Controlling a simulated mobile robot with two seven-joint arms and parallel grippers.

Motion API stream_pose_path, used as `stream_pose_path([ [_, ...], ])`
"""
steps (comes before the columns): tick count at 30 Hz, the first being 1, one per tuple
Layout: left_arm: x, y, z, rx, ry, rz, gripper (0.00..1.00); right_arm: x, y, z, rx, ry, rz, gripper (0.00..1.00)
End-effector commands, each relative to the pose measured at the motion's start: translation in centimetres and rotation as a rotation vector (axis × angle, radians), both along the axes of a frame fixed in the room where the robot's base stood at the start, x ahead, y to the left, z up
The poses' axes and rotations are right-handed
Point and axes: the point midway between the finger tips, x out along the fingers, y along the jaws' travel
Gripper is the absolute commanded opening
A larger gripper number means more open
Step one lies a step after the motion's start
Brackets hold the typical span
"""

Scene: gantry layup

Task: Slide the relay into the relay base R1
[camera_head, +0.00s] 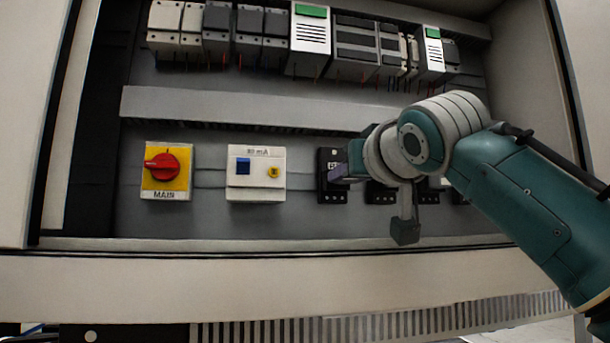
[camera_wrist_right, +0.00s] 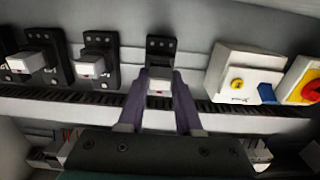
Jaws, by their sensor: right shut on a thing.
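The relay (camera_wrist_right: 159,87) is a small pale block with a reddish mark, held between the purple fingers of my right gripper (camera_wrist_right: 160,82). It is in front of a black relay base (camera_wrist_right: 160,46), in line with it. I cannot tell how far it is seated in the base. In the head view this base (camera_head: 327,160) is the leftmost black one, and my right gripper (camera_head: 340,174) is at its right side. The relay is hidden there, and the base's label is too small to read. My left gripper is not in view.
More black bases (camera_wrist_right: 100,45) with relays stand alongside, partly behind my right arm in the head view. A white unit with a blue button (camera_head: 257,190) and a red-yellow main switch (camera_head: 166,185) sit to the left. A grey duct (camera_head: 240,108) runs above.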

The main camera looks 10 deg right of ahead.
Motion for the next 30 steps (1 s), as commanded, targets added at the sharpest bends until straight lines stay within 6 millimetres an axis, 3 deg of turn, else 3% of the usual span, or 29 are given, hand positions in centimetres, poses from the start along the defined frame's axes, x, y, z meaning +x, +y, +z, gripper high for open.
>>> stream_pose_path([
  [30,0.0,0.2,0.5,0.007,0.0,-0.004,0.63,1.2,0.0,0.0,0.001,0.001,-0.001,0.0],
])
